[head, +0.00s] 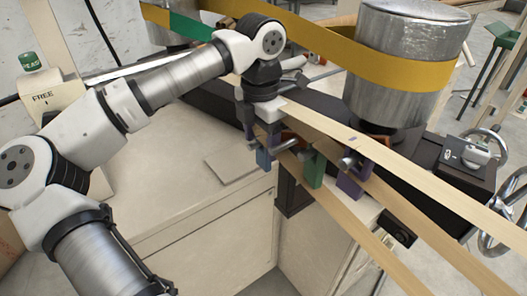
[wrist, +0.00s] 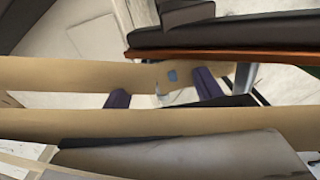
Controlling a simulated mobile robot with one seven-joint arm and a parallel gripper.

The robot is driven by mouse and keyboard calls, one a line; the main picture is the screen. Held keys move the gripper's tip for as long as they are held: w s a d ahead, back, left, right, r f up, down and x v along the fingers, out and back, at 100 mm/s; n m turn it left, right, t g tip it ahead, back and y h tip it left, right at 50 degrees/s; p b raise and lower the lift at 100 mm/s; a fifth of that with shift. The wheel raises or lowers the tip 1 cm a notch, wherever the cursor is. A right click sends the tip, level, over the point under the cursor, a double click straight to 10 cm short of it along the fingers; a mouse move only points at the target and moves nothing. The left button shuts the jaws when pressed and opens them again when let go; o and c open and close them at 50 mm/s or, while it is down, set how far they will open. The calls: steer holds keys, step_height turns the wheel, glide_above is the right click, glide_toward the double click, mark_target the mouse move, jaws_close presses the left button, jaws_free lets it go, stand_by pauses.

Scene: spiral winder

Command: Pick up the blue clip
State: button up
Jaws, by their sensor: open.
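The blue clip (head: 263,158) hangs at the wooden strips below my wrist in the head view; part of it is hidden. My gripper (head: 262,132) is open and points down right above and around the clip's area. I cannot tell if it touches the clip. In the wrist view a small blue patch (wrist: 172,76) shows on a tan strip; I cannot tell if it is the clip.
A green clip (head: 314,168) and a purple clip (head: 350,184) sit to the right along the strips. Long tan strips (head: 420,181) run to the lower right. A metal drum (head: 408,95) with a yellow belt (head: 385,66) stands behind. A pale cabinet top (head: 160,185) lies left.

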step_height(320, 180, down, 5)
steer(key=shift+w+d+r+p, duration=0.1)
steer(key=shift+p, duration=0.4)
steer(key=c, duration=1)
steer(key=shift+c, duration=0.2)
steer(key=shift+c, duration=0.2)
steer(key=shift+r+b, duration=0.2)
steer(key=shift+b, duration=0.25)
steer(key=s+a+r+b, duration=0.1)
steer(key=s+a+b, duration=0.2)
steer(key=s+a, duration=0.7)
steer(key=shift+s+a+r, duration=0.15)
steer(key=shift+s+a, duration=0.1)
steer(key=shift+a, duration=2.05)
